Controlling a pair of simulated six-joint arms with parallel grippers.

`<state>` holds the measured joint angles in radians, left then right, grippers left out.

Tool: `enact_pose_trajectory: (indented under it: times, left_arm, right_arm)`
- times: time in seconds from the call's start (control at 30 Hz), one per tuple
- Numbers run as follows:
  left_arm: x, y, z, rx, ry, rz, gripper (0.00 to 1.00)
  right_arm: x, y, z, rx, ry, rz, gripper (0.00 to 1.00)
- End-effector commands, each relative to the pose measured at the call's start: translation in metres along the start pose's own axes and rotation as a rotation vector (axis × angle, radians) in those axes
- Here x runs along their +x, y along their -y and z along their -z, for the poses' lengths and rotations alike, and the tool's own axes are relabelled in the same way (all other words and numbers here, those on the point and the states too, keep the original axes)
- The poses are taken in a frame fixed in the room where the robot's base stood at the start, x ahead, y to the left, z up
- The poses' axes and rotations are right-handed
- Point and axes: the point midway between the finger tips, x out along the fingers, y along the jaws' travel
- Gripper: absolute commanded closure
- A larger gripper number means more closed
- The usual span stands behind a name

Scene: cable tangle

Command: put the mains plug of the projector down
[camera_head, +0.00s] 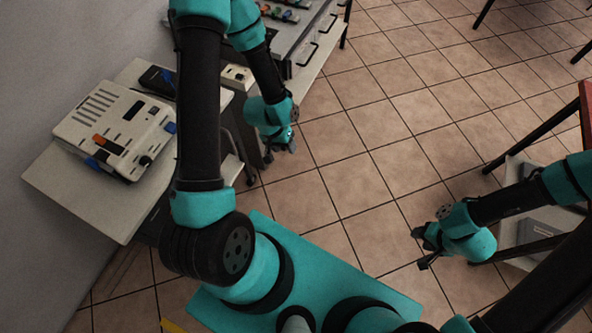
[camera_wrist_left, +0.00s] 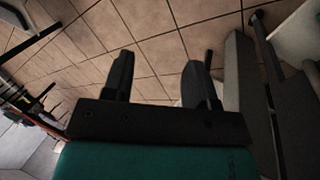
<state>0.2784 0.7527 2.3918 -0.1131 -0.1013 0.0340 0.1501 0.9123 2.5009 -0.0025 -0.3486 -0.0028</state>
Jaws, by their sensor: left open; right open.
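A white boxy device (camera_head: 118,128) with slots, which looks like the projector, sits on the pale table at the left of the head view. I cannot make out its mains plug in either view. My left gripper (camera_head: 284,143) hangs over the floor beyond the table's right edge. In the left wrist view its two dark fingers (camera_wrist_left: 161,84) are apart, with only floor tiles between them. My right gripper (camera_head: 425,248) is open and empty over the floor at the right.
The pale table (camera_head: 75,195) also bears a dark handheld device (camera_head: 158,80). A white socket block (camera_head: 237,76) is behind my left arm. The tiled floor (camera_head: 370,130) between my arms is clear.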

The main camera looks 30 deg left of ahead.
Motion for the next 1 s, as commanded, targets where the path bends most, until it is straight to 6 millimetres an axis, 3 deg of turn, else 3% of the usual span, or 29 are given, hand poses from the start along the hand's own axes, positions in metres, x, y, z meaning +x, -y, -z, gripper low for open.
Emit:
enact_pose_trajectory:
  times: [0.03,0.1,0.3,1.0]
  left_arm:
    - [0.017,-0.016,-0.017,0.018,0.018,-0.007,0.47]
    - [0.032,-0.03,-0.035,0.033,0.023,-0.009,0.47]
    - [0.051,-0.047,-0.061,0.055,0.024,-0.002,0.47]
    - [0.052,-0.047,-0.062,0.055,0.021,-0.001,0.47]
  right_arm:
    - [0.0,0.0,0.0,0.0,0.0,0.0,0.53]
    - [0.0,0.0,0.0,0.0,0.0,0.0,0.53]
    - [0.0,0.0,0.0,0.0,0.0,0.0,0.53]
    - [0.0,0.0,0.0,0.0,0.0,0.0,0.53]
